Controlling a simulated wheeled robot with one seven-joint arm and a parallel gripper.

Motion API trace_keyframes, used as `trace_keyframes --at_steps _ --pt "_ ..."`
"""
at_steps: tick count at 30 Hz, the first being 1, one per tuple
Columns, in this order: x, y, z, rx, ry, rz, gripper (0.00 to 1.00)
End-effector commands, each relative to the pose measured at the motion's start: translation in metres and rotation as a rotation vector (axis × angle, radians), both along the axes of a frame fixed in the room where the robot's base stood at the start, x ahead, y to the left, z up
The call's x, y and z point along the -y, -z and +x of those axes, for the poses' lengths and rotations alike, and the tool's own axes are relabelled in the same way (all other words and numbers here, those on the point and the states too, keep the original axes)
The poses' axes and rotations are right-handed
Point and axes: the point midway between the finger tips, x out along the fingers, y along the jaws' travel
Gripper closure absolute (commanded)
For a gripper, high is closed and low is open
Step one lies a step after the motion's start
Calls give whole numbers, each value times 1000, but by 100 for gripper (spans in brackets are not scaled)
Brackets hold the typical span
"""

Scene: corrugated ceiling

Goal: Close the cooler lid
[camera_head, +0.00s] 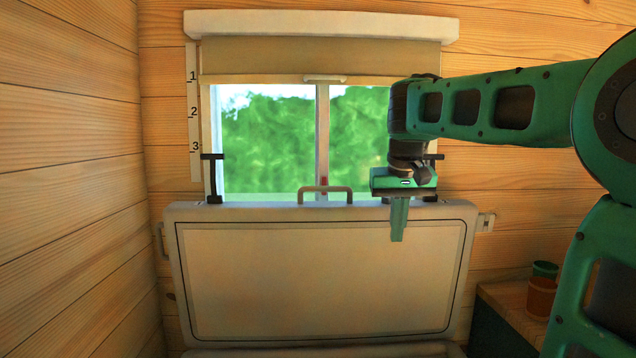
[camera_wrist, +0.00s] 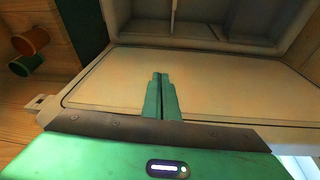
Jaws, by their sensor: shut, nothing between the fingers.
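The cooler lid (camera_head: 320,280) stands open, raised upright in front of the window, its inner face toward me. A handle (camera_head: 326,189) shows at its top edge. The cooler body's rim (camera_head: 330,350) is just visible at the bottom. In the wrist view the lid's inner panel (camera_wrist: 215,90) lies under the fingers, and the cooler's open, divided inside (camera_wrist: 205,20) shows beyond. My gripper (camera_head: 398,238) is shut and empty, pointing down in front of the lid's upper right part; it also shows in the wrist view (camera_wrist: 160,76). I cannot tell whether it touches the lid.
A plank wall (camera_head: 70,180) stands close on the left. A window (camera_head: 265,140) with a shade is behind the lid. At the right, a green and orange cup or pot (camera_head: 541,295) stands on a wooden-topped cabinet (camera_head: 510,300); the pair of colours also shows in the wrist view (camera_wrist: 30,42).

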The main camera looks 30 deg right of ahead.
Motion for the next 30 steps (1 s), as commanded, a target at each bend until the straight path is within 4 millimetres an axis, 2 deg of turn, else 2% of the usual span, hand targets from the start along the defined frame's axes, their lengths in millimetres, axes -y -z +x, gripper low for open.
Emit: trace_keyframes --at_steps 1,6,10,15,18,21,30 --pt "-5 -21 25 30 -12 -16 100" --pt "-30 -86 92 126 -43 -59 100" --pt "-58 -131 133 200 -67 -82 100" --pt "-90 -171 163 270 -93 -100 100" --pt "-101 -183 171 292 -102 -104 100" --pt "-104 -186 174 300 -105 -106 100" --pt "-97 -165 186 298 -103 -105 100"
